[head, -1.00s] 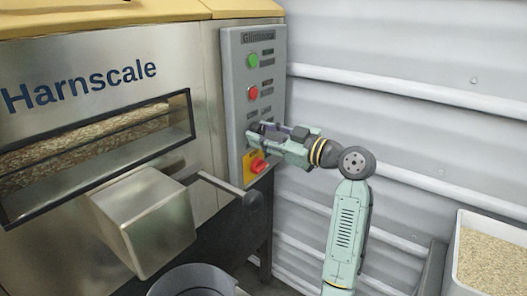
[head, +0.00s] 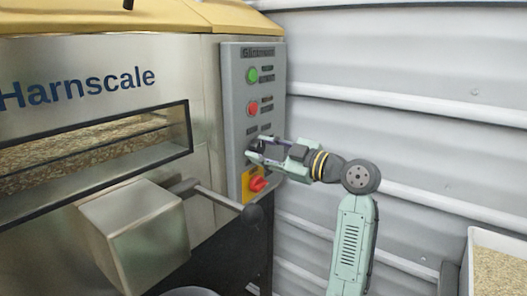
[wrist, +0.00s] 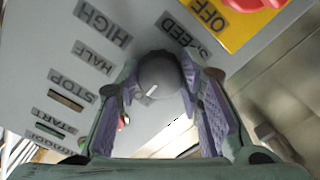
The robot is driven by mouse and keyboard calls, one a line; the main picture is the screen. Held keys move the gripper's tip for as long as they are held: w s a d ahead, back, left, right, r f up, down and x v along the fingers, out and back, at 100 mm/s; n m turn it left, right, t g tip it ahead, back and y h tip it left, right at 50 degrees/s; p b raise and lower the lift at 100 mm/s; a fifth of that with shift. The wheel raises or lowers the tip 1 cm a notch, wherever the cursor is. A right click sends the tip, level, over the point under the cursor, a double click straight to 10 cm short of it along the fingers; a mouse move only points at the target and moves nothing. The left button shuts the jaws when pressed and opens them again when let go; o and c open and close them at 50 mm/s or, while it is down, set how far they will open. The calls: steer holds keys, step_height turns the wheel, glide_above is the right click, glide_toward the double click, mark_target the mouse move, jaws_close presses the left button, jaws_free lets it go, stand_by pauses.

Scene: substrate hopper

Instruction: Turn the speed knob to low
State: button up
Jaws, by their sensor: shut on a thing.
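The speed knob (wrist: 158,72) is a dark grey round knob with a white pointer line, in the middle of the wrist view. The line points to the lower left there, not straight at the HALF label (wrist: 92,57) or the HIGH label (wrist: 101,21).
A red switch (head: 258,184) on a yellow plate sits just below my gripper. Green (head: 252,75) and red (head: 253,108) buttons are above. A lever with a dark ball (head: 252,214) sticks out at lower left. A bin of grain (head: 497,266) stands at right.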

steer(key=o, duration=1.2)
steer(key=shift+c, duration=0.2)
steer(key=v, duration=1.2)
